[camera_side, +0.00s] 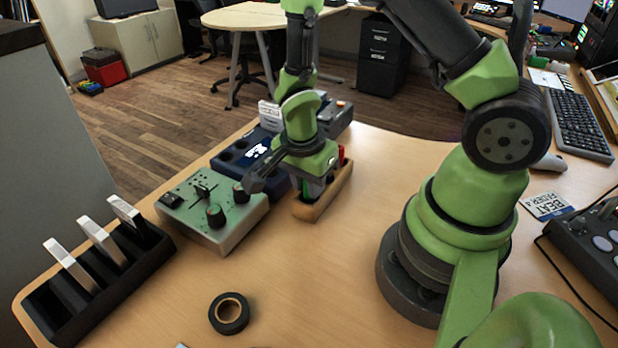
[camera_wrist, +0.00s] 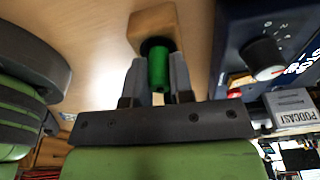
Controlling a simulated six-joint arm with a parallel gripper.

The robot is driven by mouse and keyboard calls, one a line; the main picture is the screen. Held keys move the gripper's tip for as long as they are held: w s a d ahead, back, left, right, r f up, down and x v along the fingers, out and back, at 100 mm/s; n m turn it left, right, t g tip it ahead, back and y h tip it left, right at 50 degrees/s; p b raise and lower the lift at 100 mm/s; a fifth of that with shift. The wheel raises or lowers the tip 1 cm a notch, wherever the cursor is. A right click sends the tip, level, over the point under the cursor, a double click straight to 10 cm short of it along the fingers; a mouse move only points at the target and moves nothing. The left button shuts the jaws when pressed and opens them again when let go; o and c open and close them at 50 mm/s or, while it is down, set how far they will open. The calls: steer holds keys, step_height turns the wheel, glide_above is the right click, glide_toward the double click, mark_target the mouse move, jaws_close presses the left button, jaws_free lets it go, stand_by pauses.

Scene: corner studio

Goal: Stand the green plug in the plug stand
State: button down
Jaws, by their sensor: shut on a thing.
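The green plug (camera_wrist: 159,68) is between the two fingers of my gripper (camera_wrist: 158,78) in the wrist view, and my gripper is shut on it. A sliver of the green plug also shows below the gripper in the side view (camera_side: 306,189). The plug stand (camera_side: 308,212) is a light wooden block with dark holes. Its end also shows in the wrist view (camera_wrist: 150,22), with a dark round patch at the plug's far end. I cannot tell how deep the plug sits there. A red plug (camera_side: 341,155) stands at the stand's far end.
A grey-green control box (camera_side: 232,217) with knobs lies left of the stand, and a dark blue box (camera_side: 232,158) lies behind it. A black rack (camera_side: 113,272) with silver pieces stands at the left edge. A black tape roll (camera_side: 229,314) lies in front. The table between is clear.

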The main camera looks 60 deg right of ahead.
steer(key=shift+f, duration=0.25)
steer(key=c, duration=0.9)
jaws_free()
steer(key=shift+r, duration=0.1)
steer(key=shift+r, duration=2.4)
